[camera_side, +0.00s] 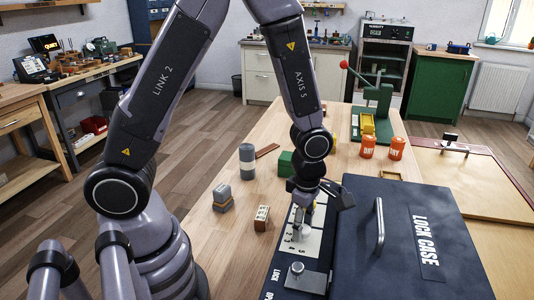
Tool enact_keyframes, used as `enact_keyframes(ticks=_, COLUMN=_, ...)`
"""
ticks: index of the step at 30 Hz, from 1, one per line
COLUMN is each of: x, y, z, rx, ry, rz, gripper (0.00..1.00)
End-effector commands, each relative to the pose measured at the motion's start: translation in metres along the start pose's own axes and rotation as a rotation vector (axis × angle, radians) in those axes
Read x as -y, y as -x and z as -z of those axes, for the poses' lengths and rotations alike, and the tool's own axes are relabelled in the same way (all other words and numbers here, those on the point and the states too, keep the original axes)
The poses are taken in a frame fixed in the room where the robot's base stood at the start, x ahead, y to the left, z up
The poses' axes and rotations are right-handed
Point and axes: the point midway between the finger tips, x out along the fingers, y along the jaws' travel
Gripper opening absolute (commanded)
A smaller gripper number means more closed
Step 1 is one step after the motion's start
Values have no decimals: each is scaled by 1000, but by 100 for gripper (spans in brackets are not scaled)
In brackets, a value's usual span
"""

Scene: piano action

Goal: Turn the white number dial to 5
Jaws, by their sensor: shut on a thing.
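My gripper (308,212) points down over a pale panel with dark markings (298,243), at the left part of the dark lock case (400,250). Its fingers are closed on a small part standing on this panel, which I take to be the white number dial. The fingers hide most of the dial, and its number and pointer are too small to read.
A metal knob (297,268) on a grey plate is in front of the panel. The case has a raised handle (379,225). Small blocks (261,218), a grey cylinder (247,160) and orange cans (368,147) stand nearby. The table's front left is clear.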

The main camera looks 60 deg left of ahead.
Motion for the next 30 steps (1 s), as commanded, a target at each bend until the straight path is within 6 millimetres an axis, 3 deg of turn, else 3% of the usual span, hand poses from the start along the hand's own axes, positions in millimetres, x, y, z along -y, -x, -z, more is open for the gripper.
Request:
enact_keyframes(ticks=15, x=0, y=0, z=0, rx=0, ry=434, rz=0, gripper=0)
enact_keyframes(ticks=30, x=0, y=0, z=0, rx=0, ry=595, rz=0, gripper=0)
